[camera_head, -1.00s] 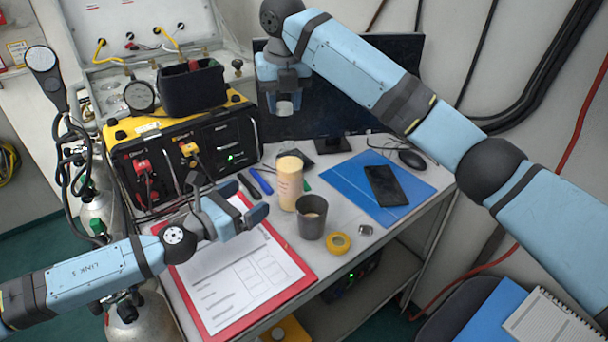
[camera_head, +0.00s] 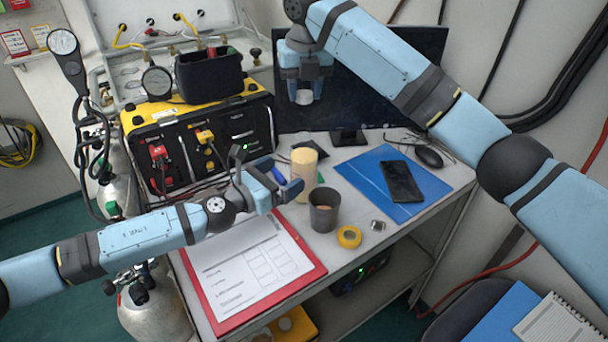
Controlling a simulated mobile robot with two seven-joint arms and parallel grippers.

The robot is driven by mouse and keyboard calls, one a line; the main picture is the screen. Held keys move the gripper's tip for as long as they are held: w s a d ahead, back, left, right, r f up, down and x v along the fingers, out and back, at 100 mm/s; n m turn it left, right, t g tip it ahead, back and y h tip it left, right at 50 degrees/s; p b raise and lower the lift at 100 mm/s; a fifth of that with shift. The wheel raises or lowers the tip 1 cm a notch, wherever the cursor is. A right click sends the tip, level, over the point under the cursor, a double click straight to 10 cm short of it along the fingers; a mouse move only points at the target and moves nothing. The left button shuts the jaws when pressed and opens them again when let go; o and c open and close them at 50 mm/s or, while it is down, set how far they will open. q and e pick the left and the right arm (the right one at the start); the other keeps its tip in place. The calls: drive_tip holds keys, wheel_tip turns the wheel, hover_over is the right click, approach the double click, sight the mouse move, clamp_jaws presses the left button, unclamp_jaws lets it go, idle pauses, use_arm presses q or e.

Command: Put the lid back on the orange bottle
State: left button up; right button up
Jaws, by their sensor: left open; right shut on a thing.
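The pale orange bottle (camera_head: 305,161) stands upright on the table, behind the dark cup. My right gripper (camera_head: 304,92) is above and behind it in the picture, in front of the monitor, pointing down and shut on a small whitish lid (camera_head: 304,98). The lid is well apart from the bottle. My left gripper (camera_head: 287,188) is open, low over the table, just left of the bottle, with its fingers pointing towards it. The fingers overlap the bottle's lower left side in the picture. I cannot tell if they touch it.
A dark cup (camera_head: 324,212) stands close in front of the bottle. A yellow tape roll (camera_head: 349,237) lies nearby. A red clipboard (camera_head: 312,278) lies under my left arm. A blue folder with a phone (camera_head: 402,181) lies right. The yellow-black air panel (camera_head: 203,148) stands left.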

sight(294, 168)
use_arm(q)
drive_tip(key=x, duration=0.7)
drive_tip(key=shift+c, duration=0.2)
drive_tip(key=c, duration=1.3)
use_arm(e)
drive_tip(key=shift+f, duration=2.5)
drive_tip(key=shift+f, duration=0.9)
drive_tip(key=shift+f, duration=0.55)
